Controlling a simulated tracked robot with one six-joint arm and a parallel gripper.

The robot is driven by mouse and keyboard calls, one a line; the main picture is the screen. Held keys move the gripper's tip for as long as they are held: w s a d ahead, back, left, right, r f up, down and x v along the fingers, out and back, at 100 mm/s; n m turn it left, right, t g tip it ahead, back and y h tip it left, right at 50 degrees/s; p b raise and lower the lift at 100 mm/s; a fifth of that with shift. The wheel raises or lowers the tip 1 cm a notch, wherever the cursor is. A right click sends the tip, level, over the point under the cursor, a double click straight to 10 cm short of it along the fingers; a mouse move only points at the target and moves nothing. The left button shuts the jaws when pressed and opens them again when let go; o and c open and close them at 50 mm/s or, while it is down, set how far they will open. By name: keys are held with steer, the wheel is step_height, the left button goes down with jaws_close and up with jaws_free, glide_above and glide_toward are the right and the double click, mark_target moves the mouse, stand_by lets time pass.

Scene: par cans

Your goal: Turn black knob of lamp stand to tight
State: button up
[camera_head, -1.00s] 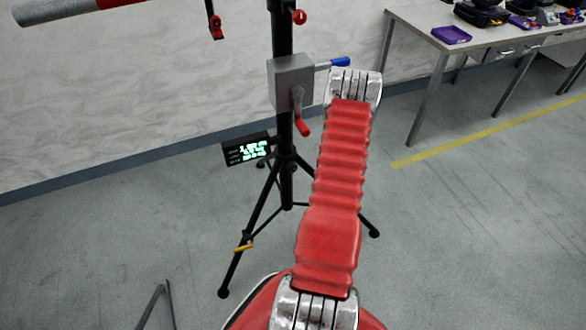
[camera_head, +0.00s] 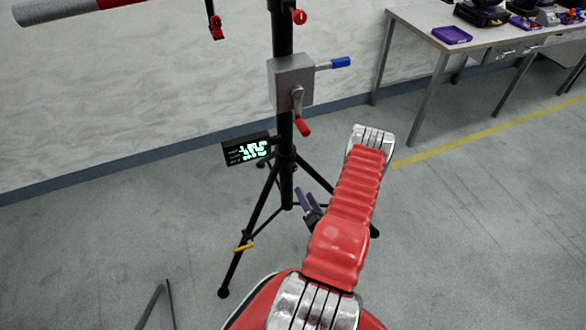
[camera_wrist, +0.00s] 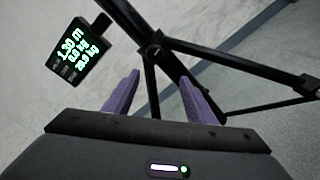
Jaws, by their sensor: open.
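The black lamp stand (camera_head: 286,185) stands upright on spread tripod legs in the head view. Its pole and legs cross the wrist view diagonally (camera_wrist: 175,68). A small dark, rounded part at the leg joint (camera_wrist: 152,49) may be the black knob; I cannot tell for sure, nor how tight it is. My gripper (camera_wrist: 155,88) has two purple fingers, spread apart with nothing between them. In the wrist view they point toward the stand, below the joint. In the head view my gripper (camera_head: 309,200) is low, just right of the pole, partly hidden by my arm.
A grey winch box (camera_head: 290,82) with blue and red handles is on the pole. A lit display (camera_head: 246,149) hangs left of it and shows in the wrist view (camera_wrist: 80,50). A yellow part (camera_head: 243,247) is on a leg. A table (camera_head: 450,42) stands back right.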

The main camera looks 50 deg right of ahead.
mark_target(294, 170)
steer(key=shift+d+r+n+h, duration=0.1)
steer(key=shift+r+n+h, duration=0.2)
steer(key=shift+r+n, duration=0.35)
steer(key=x, duration=1.3)
steer(key=shift+w+d+r, duration=0.15)
steer(key=shift+w+r, duration=0.1)
steer(key=shift+w, duration=0.1)
steer(key=c, duration=1)
